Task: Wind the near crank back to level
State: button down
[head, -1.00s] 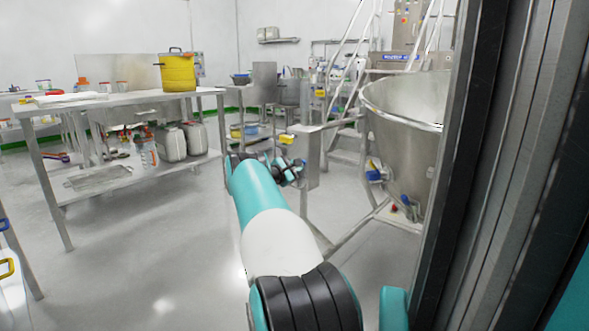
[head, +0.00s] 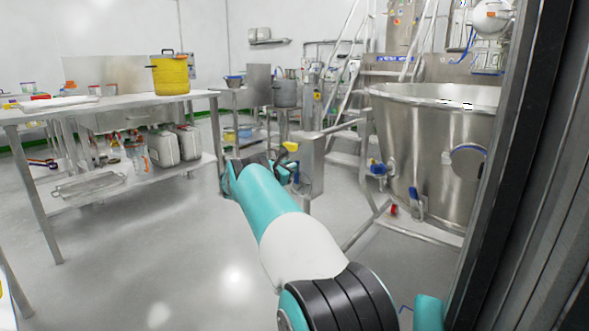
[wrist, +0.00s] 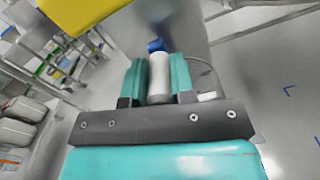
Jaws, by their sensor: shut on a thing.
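My gripper (wrist: 157,80) is shut on a pale grey cylindrical grip, which I take to be the handle of the near crank (wrist: 158,74). It stands between the two teal fingers in the wrist view, with a blue part just beyond it. In the head view my gripper (head: 292,179) is at the left side of a steel post (head: 313,160), mostly hidden behind my arm. The rest of the crank is hidden, so I cannot tell its angle. A yellow part (head: 290,146) sits near the post's top; a large yellow shape (wrist: 82,12) is close in the wrist view.
A steel bench (head: 110,110) with a yellow pot (head: 170,75) stands on the left, with white canisters (head: 163,148) on its lower shelf. A large steel vessel (head: 430,150) stands on the right beside steps. A dark frame edge fills the far right. The floor between is clear.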

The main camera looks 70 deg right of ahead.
jog(key=shift+r, duration=0.1)
dwell(0.3)
jog(key=c, duration=1)
grip_release()
jog(key=shift+w, duration=0.15)
jog(key=shift+o, duration=0.2)
jog(key=b+v, duration=0.7)
jog(key=v, duration=1)
jog(key=shift+a+f, duration=0.2)
jog(key=shift+w+r, duration=0.15)
